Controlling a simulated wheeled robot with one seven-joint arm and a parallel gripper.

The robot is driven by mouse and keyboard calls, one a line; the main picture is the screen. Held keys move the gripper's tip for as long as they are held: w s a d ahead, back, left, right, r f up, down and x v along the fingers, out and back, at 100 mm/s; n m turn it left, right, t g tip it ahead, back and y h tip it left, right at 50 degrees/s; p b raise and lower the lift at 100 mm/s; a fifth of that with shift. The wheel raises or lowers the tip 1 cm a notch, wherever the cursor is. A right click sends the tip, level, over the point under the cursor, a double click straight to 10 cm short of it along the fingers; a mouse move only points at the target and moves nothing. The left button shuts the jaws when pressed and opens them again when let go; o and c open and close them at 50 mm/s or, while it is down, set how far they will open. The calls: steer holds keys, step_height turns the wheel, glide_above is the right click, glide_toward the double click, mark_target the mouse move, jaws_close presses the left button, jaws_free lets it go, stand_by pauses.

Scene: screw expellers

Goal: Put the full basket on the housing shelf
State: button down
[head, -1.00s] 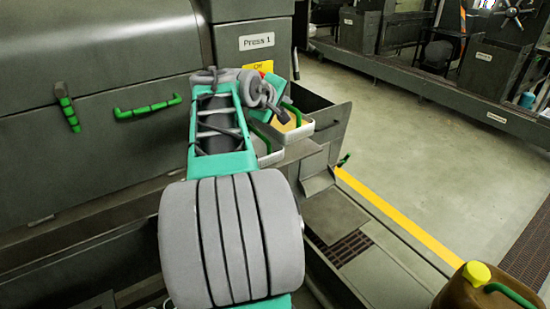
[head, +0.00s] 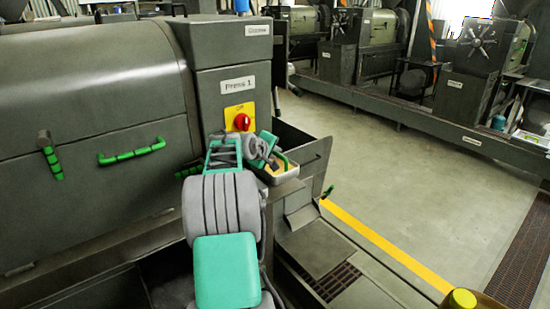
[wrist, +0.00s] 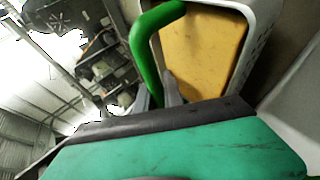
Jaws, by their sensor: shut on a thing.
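The full basket (head: 284,174) is a small white tray with yellow-tan contents and a green handle, seen right of my arm in the head view. In the wrist view, the basket (wrist: 205,50) fills the top middle, with its green handle (wrist: 143,50) running down to my fingers. My gripper (wrist: 160,92) is shut on this handle. In the head view my gripper (head: 272,157) is small and partly hidden by its own links. A grey shelf (head: 285,191) projects beside the press housing just below the basket; I cannot tell whether they touch.
The Press 1 housing (head: 205,100) with its red knob (head: 241,122) stands close behind my arm. A grey open bin (head: 315,160) is right of the basket. The floor (head: 400,190) beyond the yellow line is clear. A yellow-capped container (head: 462,299) is at the bottom right.

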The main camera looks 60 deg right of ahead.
steer(key=shift+f, duration=1.4)
steer(key=c, duration=1.5)
jaws_free()
steer(key=shift+a, duration=0.1)
steer(key=shift+o, duration=0.2)
steer(key=shift+r, duration=0.25)
steer(key=shift+a+r, duration=0.1)
steer(key=shift+a, duration=0.2)
steer(key=b+v, duration=0.1)
steer(key=v, duration=1)
steer(key=shift+b, duration=0.4)
steer(key=shift+s+a, duration=0.1)
steer(key=shift+a, duration=0.05)
